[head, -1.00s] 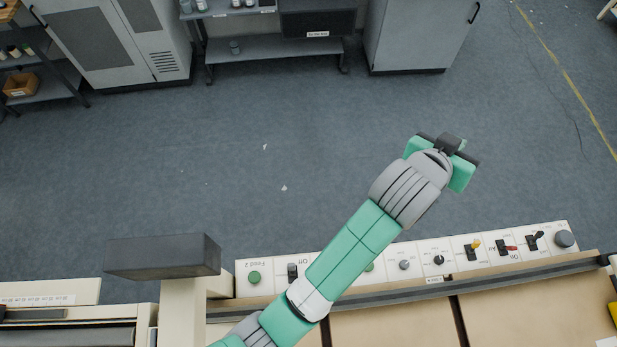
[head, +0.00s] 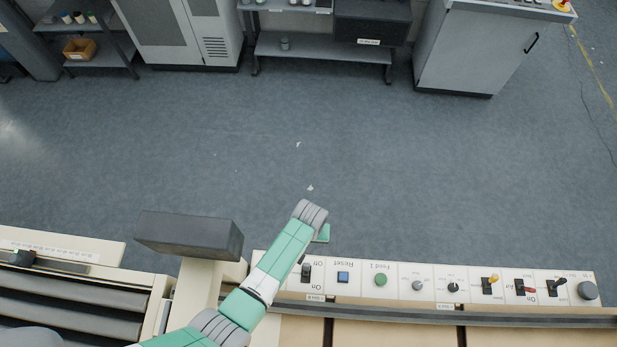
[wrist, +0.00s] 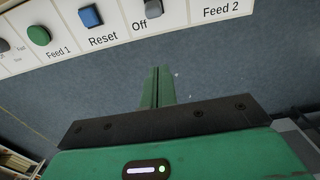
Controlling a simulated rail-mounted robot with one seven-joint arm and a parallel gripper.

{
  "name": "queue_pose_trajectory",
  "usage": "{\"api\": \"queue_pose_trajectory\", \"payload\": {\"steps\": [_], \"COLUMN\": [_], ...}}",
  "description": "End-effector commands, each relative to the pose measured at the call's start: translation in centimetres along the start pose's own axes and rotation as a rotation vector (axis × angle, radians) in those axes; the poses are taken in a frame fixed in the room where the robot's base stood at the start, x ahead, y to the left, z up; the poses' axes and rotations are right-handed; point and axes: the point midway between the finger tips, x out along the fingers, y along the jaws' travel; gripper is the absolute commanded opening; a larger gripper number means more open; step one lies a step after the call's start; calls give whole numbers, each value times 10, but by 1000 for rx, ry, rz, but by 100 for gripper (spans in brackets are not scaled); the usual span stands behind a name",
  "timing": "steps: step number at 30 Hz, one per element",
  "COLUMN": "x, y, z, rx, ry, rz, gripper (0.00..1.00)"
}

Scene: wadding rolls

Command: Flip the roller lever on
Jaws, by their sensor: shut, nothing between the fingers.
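The cream control panel (head: 435,284) carries several levers. A black lever switch (head: 305,272) stands between Off and On labels; its top shows at the upper edge of the wrist view (wrist: 153,8). Further right are a yellow lever (head: 491,281), a red lever (head: 527,290) and a black lever (head: 557,284). Their small labels are too blurred for me to tell which is the roller lever. My gripper (wrist: 158,72) is shut and empty, over the floor beyond the panel's edge near Reset and Off. In the head view my wrist mostly hides it.
A blue Reset button (head: 342,277) and a green Feed 1 button (head: 380,279) sit right of the Off/On switch. A dark block on a cream post (head: 188,235) stands left of my arm. A dark rail (head: 440,317) runs along the panel.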

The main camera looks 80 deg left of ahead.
Motion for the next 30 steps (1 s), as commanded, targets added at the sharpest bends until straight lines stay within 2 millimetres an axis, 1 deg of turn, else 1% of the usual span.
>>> {"api": "queue_pose_trajectory", "payload": {"steps": [4,8,11,21,22,23,24,27,30], "x": [5,20,38,114,98,88,85,83,84], "y": [0,1,1,1,0,0,1,1,1], "z": [0,0,0,-1,5,12,20,32,37], "rx": [1,1,2,2,4,6,6,5,3], "ry": [1,2,2,3,2,2,2,2,3], "rz": [1,1,1,1,0,0,0,1,2], "gripper": [0,0,0,0,0,0,0,0,0]}}
